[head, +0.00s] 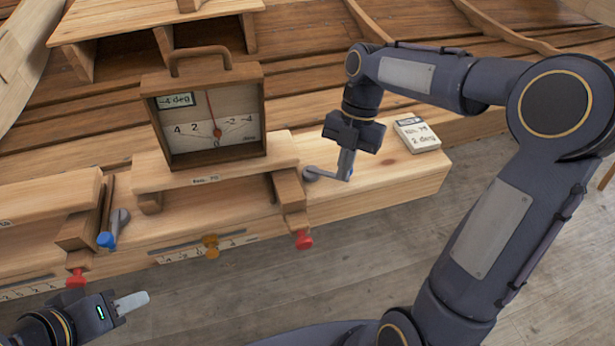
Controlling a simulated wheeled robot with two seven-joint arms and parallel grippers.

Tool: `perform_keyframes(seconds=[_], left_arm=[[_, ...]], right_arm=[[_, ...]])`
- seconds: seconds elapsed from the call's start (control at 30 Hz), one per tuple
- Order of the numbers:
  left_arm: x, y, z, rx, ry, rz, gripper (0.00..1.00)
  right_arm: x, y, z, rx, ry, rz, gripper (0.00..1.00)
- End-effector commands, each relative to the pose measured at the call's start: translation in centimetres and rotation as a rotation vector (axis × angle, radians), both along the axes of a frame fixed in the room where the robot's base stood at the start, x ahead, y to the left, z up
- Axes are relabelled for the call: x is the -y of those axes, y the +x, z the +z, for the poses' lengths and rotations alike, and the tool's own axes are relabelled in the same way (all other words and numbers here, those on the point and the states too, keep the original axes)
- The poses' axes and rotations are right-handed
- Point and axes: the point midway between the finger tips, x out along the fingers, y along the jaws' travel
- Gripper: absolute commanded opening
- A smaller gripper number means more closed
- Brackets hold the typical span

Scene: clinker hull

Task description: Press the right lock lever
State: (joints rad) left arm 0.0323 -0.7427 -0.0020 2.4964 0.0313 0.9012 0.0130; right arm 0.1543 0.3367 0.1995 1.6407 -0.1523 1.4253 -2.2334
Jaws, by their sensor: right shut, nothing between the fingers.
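The right lock lever (322,174) is a grey arm on a round pivot, on the plank right of the wooden gauge box. My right gripper (347,172) is shut and empty, pointing down at the lever's free end. Its fingers hide that end, and I cannot tell whether they touch it. A left lock lever (119,222) with a blue tip stands further left. My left gripper (131,303) is low at the left, apart from the bench; its fingers show edge-on.
The gauge box (212,115) has a handle and a dial. Red knobs (304,239) and a brass knob (211,246) stick out along the front edge. Floor is clear in front.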

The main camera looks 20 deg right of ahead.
Motion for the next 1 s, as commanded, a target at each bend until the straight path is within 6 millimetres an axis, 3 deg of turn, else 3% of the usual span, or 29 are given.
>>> perform_keyframes(seconds=[0.3,0.8,1.0], left_arm=[[0.0,0.0,0.1,0.000,0.000,0.000,0.36],[0.0,0.0,0.1,0.000,0.000,0.000,0.36],[0.0,0.0,1.6,0.000,0.000,0.000,0.36]], right_arm=[[1.0,0.1,0.0,0.001,0.000,-0.018,0.00],[1.1,0.1,0.0,0.001,0.000,-0.021,0.00],[0.3,0.2,1.8,0.002,0.000,-0.020,0.00]])
